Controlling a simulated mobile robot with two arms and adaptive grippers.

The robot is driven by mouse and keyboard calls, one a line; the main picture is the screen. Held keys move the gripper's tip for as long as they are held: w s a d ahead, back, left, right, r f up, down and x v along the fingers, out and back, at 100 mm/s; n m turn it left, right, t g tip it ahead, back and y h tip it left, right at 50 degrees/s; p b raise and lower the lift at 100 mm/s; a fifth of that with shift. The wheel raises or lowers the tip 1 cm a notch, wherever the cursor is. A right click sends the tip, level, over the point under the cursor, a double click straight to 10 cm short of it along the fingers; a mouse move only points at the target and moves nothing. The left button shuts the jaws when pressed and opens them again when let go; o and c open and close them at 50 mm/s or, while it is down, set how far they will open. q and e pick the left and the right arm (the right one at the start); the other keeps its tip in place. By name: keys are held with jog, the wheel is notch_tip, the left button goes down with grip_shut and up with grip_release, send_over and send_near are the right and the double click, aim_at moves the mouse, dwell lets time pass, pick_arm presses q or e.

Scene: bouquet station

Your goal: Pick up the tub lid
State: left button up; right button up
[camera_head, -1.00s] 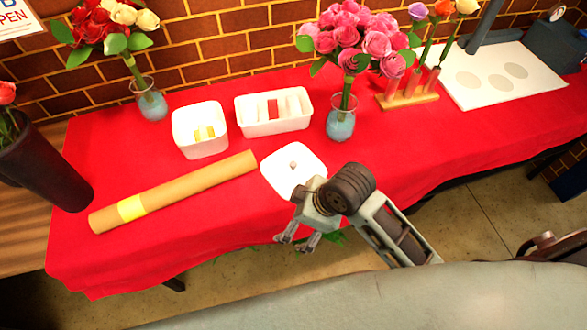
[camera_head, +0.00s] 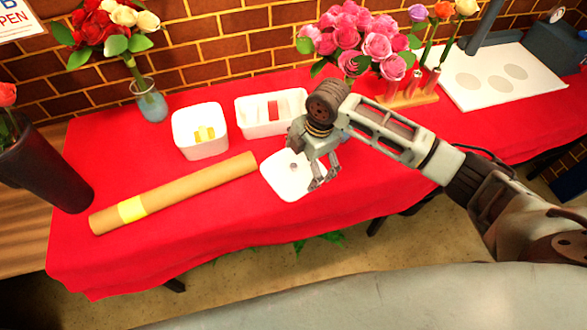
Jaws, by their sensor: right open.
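The tub lid (camera_head: 284,183) is a white rounded square with a small grey knob in its middle. It lies flat on the red tablecloth, near the table's front edge. My right gripper (camera_head: 322,187) is open and empty, over the right side of the lid, and hides part of that side. I cannot tell how high it is above the lid. An open white tub (camera_head: 201,148) with yellow pieces inside stands behind and to the left of the lid. My left gripper is not in view.
A brown paper roll (camera_head: 185,188) with a yellow band lies left of the lid. A white divided tray (camera_head: 250,122) stands behind it. A glass vase of red and white roses (camera_head: 152,102) is at the back left. Pink roses (camera_head: 357,42) stand behind my right arm.

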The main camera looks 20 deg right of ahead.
aim_at(301, 178)
jog(key=f, duration=0.5)
jog(key=shift+s+a+p, duration=0.1)
jog(key=shift+a+p, duration=0.25)
jog(key=shift+p, duration=0.05)
jog(key=shift+c, duration=0.5)
jog(key=c, duration=1.2)
